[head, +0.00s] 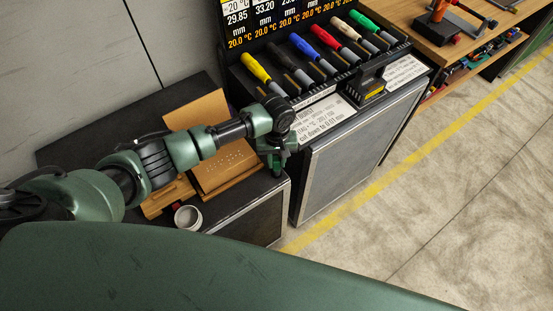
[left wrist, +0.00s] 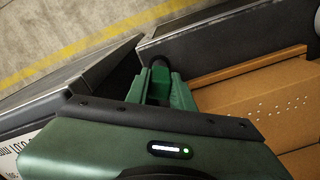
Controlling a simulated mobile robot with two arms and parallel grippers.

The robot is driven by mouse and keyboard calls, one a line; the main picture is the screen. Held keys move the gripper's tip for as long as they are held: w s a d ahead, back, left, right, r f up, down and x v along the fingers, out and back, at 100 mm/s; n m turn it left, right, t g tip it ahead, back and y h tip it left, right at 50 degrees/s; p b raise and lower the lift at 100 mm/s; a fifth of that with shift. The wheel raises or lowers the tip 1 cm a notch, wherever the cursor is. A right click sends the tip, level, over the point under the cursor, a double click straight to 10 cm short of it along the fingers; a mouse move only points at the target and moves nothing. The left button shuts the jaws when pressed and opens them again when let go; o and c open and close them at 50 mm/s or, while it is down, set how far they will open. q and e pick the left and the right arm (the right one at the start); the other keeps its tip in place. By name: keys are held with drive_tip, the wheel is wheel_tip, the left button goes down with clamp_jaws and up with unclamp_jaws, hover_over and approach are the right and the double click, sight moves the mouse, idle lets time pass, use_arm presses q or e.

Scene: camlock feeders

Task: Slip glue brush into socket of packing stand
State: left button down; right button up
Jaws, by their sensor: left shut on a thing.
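My left gripper (head: 276,165) is above the right edge of the dark cabinet, just right of the tan packing stand. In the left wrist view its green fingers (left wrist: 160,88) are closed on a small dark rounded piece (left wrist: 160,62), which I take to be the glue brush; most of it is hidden. The packing stand (head: 225,170) has a raised back panel and a face with rows of small holes. Its perforated part also shows at the right of the left wrist view (left wrist: 285,105). I cannot make out which opening is the socket. My right gripper is not in view.
A rack of colored-handled tools (head: 325,65) stands on the neighboring cabinet, close to the right of my gripper. A wooden workbench (head: 455,45) is farther right. The floor with its yellow line (head: 400,155) is clear.

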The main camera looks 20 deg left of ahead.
use_arm(q)
drive_tip(key=shift+f+b, duration=0.45)
drive_tip(key=shift+f, duration=0.55)
drive_tip(key=c, duration=1.1)
unclamp_jaws()
drive_tip(key=shift+c, duration=0.2)
drive_tip(key=shift+r, duration=0.1)
wheel_tip(320, 180, up, 7)
drive_tip(key=shift+r+b, duration=0.2)
drive_tip(key=shift+b, duration=0.15)
drive_tip(key=shift+r+p, duration=0.5)
drive_tip(key=shift+r, duration=0.1)
wheel_tip(320, 180, up, 3)
drive_tip(key=p, duration=0.4)
drive_tip(key=shift+r+p, duration=0.15)
drive_tip(key=shift+p, duration=0.15)
